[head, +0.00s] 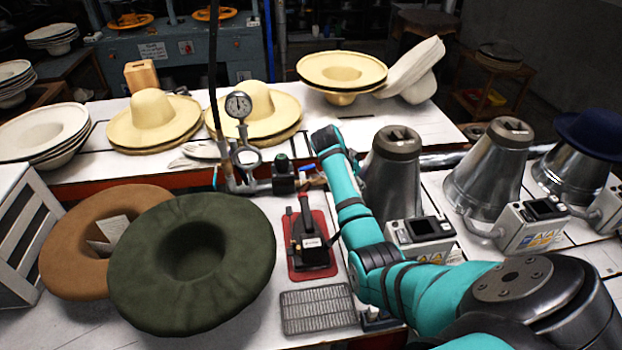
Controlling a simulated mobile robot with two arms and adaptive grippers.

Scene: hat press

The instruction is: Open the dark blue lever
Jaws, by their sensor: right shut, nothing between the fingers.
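A small dark blue lever (306,168) seems to show beside the black valve block with the green knob (283,175), right of the pressure gauge. It is small and partly hidden, so I cannot tell its angle clearly. My right arm reaches in from the lower right, its wrist bent over at the back of the table's front part. My right gripper (318,181) is shut and empty close to the lever, mostly hidden by my own wrist. I cannot tell whether it touches the lever. My left gripper is not in view.
The pressure gauge (238,105) stands on a pipe left of the valve. A black device (309,245) sits on a red mat in front. A green hat (190,260) and brown hat (75,250) lie left. Metal cones (490,175) stand right of my arm.

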